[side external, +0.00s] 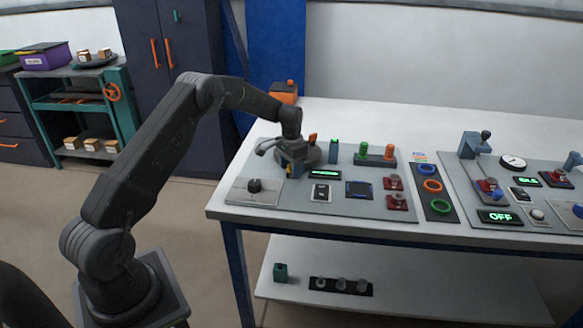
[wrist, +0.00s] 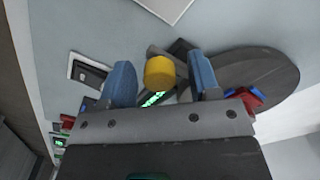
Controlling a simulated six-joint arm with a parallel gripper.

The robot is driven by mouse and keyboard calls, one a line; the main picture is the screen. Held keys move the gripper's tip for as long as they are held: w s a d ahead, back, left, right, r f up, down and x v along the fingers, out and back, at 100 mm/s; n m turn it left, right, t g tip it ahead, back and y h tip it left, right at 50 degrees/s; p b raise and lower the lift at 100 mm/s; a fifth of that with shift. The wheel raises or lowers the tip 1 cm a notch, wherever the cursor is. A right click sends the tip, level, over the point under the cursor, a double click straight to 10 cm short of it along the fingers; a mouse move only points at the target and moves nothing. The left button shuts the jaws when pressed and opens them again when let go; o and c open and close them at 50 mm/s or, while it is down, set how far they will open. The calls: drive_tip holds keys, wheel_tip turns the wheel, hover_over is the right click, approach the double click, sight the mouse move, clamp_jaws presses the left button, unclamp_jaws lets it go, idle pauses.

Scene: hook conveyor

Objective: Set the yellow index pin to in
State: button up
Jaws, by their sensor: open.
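The yellow index pin (wrist: 160,72) shows in the wrist view as a round yellow knob. It lies between the two blue fingertips of my gripper (wrist: 163,80), with a visible gap on either side. My gripper is open. In the side external view my gripper (side external: 292,165) is low over the left part of the grey panel, next to a dark round disc (side external: 309,156). A small bit of yellow (side external: 291,171) shows there, mostly hidden by the gripper. Whether the pin is in or out cannot be told.
A dark knob (side external: 254,185) on a light plate sits left of my gripper. A green-lit display (side external: 324,174), a rocker switch (side external: 320,193) and red-based switches (side external: 396,202) are to the right. Green and orange posts (side external: 376,152) stand behind. The dark disc (wrist: 252,80) is close beside one finger.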

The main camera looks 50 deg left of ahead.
clamp_jaws()
idle(0.6)
